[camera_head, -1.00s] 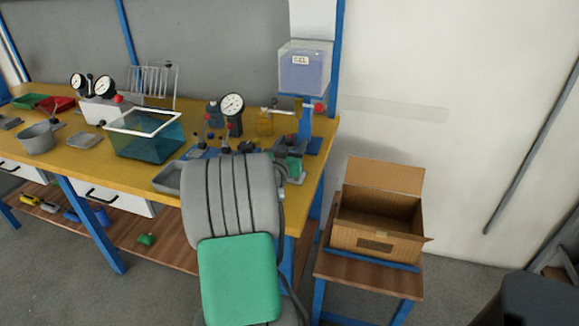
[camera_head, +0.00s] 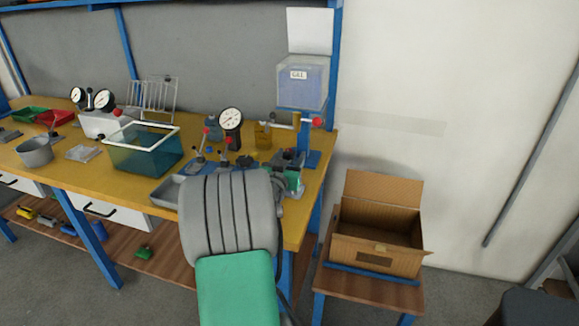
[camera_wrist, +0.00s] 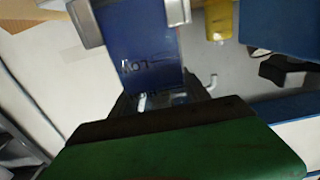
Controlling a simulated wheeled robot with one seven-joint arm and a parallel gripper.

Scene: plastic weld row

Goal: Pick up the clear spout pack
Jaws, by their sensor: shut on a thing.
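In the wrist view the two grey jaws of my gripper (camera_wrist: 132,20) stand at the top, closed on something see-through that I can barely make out. I take it for the clear spout pack; its outline and spout cannot be told. A blue panel (camera_wrist: 140,50) with upside-down lettering like "LOW" shows between and below the jaws. A green block with a dark edge fills the bottom of that view. In the head view my grey and green arm reaches to the right end of the yellow bench (camera_head: 110,172) and hides most of my gripper.
A dial gauge (camera_head: 231,120), an amber pack (camera_head: 263,137) and a blue stand with a "GEL" tank (camera_head: 302,88) are close to the arm. A teal open tank (camera_head: 145,155) stands left. An open cardboard box (camera_head: 375,258) sits on a low stand at right.

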